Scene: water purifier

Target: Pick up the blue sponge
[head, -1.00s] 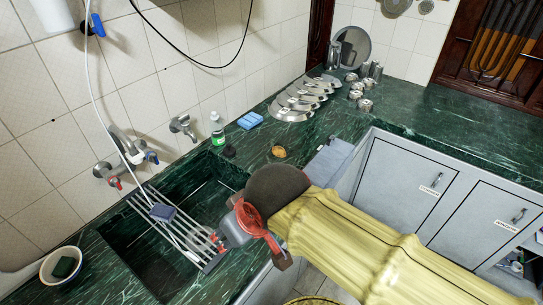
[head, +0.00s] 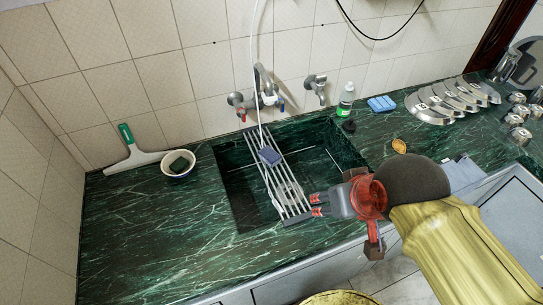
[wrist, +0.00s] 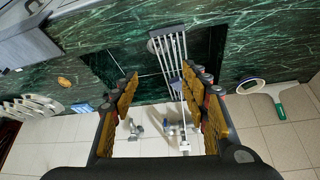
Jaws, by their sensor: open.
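A dark blue sponge (head: 269,155) lies on the metal rack (head: 288,196) across the sink; it also shows in the wrist view (wrist: 176,83), between my fingers. A light blue sponge or stack (head: 382,104) lies on the counter at the back right, beside the green bottle; it also shows in the wrist view (wrist: 82,108). My gripper (head: 317,205) is over the front right of the sink, apart from both blue pieces. In the wrist view my gripper (wrist: 160,85) has its fingers spread, with nothing held between them.
A bowl (head: 179,176) with a dark green sponge and a squeegee (head: 131,150) are left of the sink (head: 240,199). The green bottle (head: 345,99), taps (head: 267,90) and a white hose stand behind it. Metal plates (head: 452,101) are at right. The left counter is mostly clear.

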